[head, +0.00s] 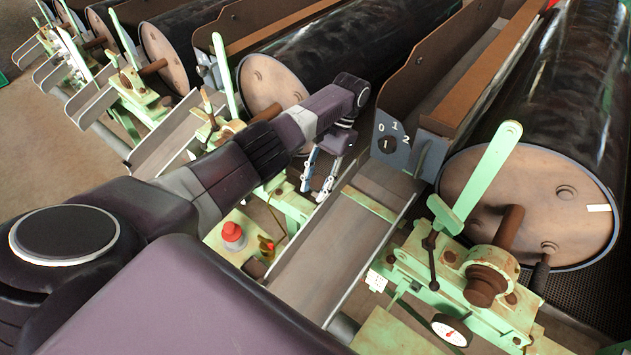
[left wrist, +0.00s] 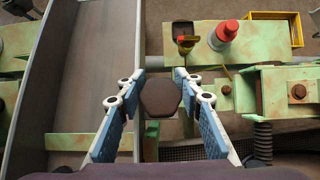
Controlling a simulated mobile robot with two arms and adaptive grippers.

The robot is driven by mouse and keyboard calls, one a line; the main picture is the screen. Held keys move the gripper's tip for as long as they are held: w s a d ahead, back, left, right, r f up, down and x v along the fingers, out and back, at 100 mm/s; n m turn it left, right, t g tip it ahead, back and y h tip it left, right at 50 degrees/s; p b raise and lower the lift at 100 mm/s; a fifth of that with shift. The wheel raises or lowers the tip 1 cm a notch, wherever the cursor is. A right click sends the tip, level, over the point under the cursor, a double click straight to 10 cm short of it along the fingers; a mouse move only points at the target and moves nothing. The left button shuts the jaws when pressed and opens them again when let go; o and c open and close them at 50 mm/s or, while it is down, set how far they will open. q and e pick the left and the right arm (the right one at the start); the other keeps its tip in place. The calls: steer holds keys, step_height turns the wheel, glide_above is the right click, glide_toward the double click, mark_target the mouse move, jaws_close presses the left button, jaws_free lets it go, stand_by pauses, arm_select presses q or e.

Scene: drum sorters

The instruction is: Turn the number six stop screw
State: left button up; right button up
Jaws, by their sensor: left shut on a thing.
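My left gripper (head: 318,182) reaches in over the green machine frame, beside a metal chute, in the head view. In the left wrist view its blue-padded fingers (left wrist: 158,88) are shut on a brown hexagonal screw head (left wrist: 161,98), one finger on each side. The screw head is hidden behind the gripper in the head view, and no number six can be read on it. My right gripper is in neither view.
The metal chute (head: 335,255) runs beside the left gripper. A red button (head: 232,232) sits on a green box to its left. Dark drums, a green lever (head: 485,175) and a dial gauge (head: 452,330) surround this.

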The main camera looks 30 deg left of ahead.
arm_select(q)
steer(key=shift+w+r, duration=0.2)
steer(key=shift+r, duration=0.05)
steer(key=o, duration=0.9)
steer(key=shift+o, duration=1.4)
steer(key=shift+s, duration=0.15)
steer(key=shift+f, duration=0.1)
steer(key=shift+v, duration=3.8)
